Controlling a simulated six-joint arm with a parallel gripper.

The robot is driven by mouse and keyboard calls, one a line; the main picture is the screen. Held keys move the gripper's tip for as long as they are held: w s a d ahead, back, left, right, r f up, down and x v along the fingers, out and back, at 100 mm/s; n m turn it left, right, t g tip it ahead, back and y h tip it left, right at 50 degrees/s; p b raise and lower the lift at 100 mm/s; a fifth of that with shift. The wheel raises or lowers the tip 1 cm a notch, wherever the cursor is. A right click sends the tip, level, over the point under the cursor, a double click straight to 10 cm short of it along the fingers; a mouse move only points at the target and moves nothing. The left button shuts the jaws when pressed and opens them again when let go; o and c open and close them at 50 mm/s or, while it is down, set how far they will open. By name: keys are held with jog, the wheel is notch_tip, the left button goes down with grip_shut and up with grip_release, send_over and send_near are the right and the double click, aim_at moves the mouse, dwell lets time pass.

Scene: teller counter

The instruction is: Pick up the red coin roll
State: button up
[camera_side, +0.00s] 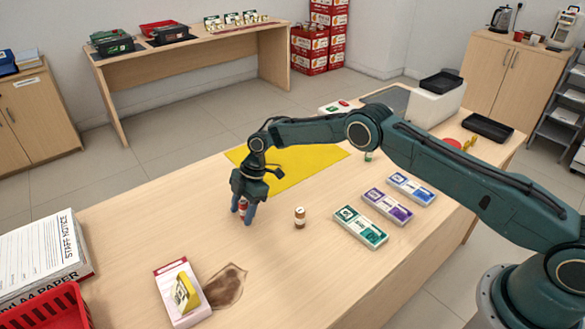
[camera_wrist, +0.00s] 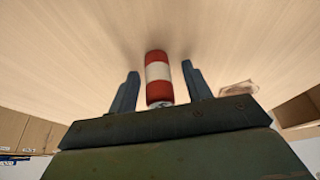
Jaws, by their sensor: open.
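The red coin roll (camera_wrist: 157,77) has a white band and stands on the wooden counter. In the wrist view it is between the two fingers of my gripper (camera_wrist: 158,88), with a gap on both sides. In the side view my gripper (camera_side: 244,212) points down over the red coin roll (camera_side: 242,207), which is partly hidden by the fingers. The fingers are open and do not visibly touch the roll.
A brown coin roll (camera_side: 299,218) stands to the right of my gripper. A yellow mat (camera_side: 318,158) lies behind.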

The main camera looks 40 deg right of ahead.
aim_at(241, 203)
dwell(0.5)
grip_shut()
jog(key=shift+r, duration=0.1)
jog(key=shift+r, duration=4.9)
